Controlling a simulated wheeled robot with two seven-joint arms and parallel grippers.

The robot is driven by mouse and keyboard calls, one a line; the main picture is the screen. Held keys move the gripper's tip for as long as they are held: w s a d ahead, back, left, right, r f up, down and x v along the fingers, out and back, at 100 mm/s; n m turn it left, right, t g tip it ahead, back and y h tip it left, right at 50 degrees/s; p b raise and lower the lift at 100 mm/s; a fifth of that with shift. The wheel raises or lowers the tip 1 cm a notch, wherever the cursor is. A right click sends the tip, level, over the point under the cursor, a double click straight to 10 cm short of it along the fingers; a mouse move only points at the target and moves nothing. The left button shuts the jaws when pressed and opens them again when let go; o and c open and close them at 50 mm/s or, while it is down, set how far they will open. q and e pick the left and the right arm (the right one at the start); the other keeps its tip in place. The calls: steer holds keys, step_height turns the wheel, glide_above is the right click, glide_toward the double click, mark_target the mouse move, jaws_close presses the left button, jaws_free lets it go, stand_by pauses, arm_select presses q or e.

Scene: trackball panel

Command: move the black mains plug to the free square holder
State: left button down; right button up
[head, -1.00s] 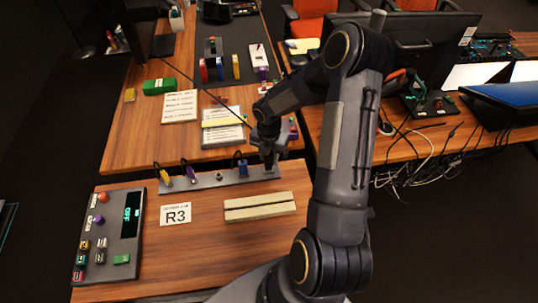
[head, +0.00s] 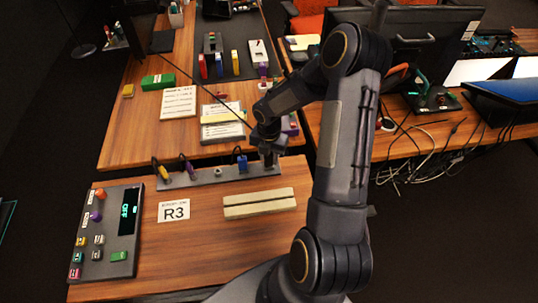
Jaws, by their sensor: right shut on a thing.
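A grey rail (head: 205,179) lies along the back edge of the near table. From left to right it carries a yellow plug (head: 163,173), a purple plug (head: 189,167), a small empty-looking grey holder (head: 218,172) and a blue plug (head: 242,163). The holder's shape is too small to tell. My right gripper (head: 268,160) is at the right end of the rail, pointing down, shut on the black mains plug. The plug is mostly hidden by the dark fingers, and I cannot tell whether it is still seated. My left gripper is out of view.
A pale grooved block (head: 259,204) lies in front of the rail, beside an R3 card (head: 174,210). A grey control panel (head: 123,245) with an OFF display stands at the left. Papers (head: 221,131) lie on the table behind. My right arm crosses the right side.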

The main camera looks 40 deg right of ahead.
steer(key=o, duration=1)
steer(key=shift+c, duration=0.2)
step_height(320, 180, up, 8)
steer(key=shift+f, duration=0.2)
steer(key=shift+r, duration=0.1)
steer(key=shift+a+r, duration=0.1)
steer(key=shift+r, duration=0.15)
steer(key=s+a+r+m+t, duration=0.1)
steer(key=s+a+r+m, duration=0.35)
steer(key=r+m, duration=0.25)
steer(key=s+a+r+m+t, duration=0.2)
steer(key=s+a+r+m, duration=0.1)
steer(key=s+r+m, duration=0.3)
steer(key=s+a+r+m+t+y, duration=0.2)
steer(key=s+a+m, duration=0.6)
steer(key=m, duration=0.4)
steer(key=shift+s+r+m+t+y, duration=0.35)
steer(key=shift+s+r+y, duration=0.2)
steer(key=shift+y, duration=0.35)
